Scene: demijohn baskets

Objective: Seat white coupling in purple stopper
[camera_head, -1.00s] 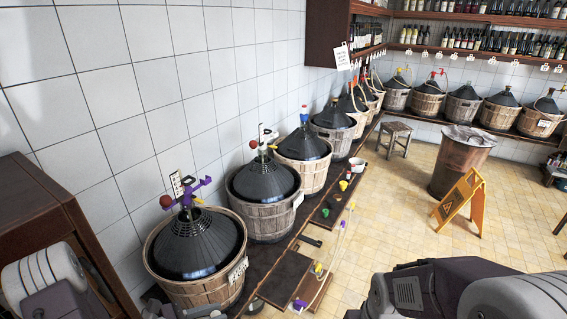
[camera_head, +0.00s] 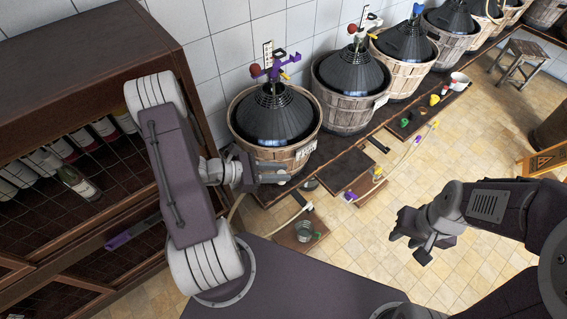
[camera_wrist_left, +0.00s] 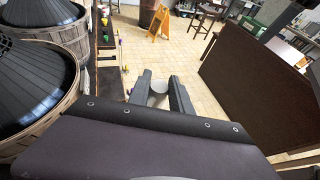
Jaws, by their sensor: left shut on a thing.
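My left gripper (camera_head: 280,173) is in front of the nearest demijohn's basket. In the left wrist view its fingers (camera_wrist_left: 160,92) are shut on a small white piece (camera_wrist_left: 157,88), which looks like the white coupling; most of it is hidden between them. A purple fitting (camera_head: 277,64) with a red ball beside it stands on top of the nearest demijohn (camera_head: 275,113), above and apart from my left gripper; it seems to be the purple stopper. My right gripper (camera_head: 413,243) is open and empty over the tiled floor at the right.
A wooden bottle cabinet (camera_head: 75,100) stands close on the left. More demijohns in baskets (camera_head: 350,85) line the wall. A low plank with boards (camera_head: 345,168), a pale hose (camera_head: 408,152) and small coloured pieces runs before them.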

